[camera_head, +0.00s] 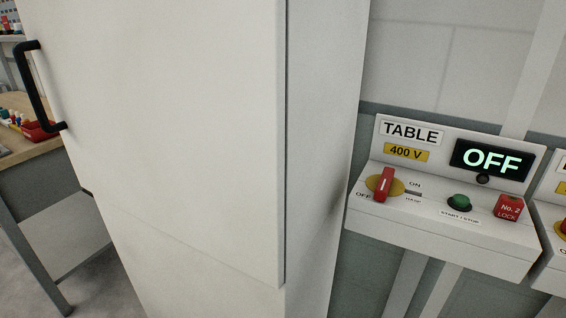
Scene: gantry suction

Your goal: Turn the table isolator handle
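The table isolator handle (383,184) is a red lever on a yellow round plate, on the sloped face of the TABLE 400 V control box (440,235). The lever stands roughly upright in the picture, with "OFF" printed at its lower left and "ON" at its upper right. The box's display (491,160) reads OFF in green. A green start/stop button (459,203) and a red block marked "No. 2 LOCK" (508,207) sit to the right of the handle. Neither of my grippers is in view.
A tall white cabinet (190,130) with a black handle (39,88) fills the left and middle, close beside the control box. A wooden-topped workbench (45,148) with small coloured items stands at far left. Another similar box (552,235) is cut off at the right edge.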

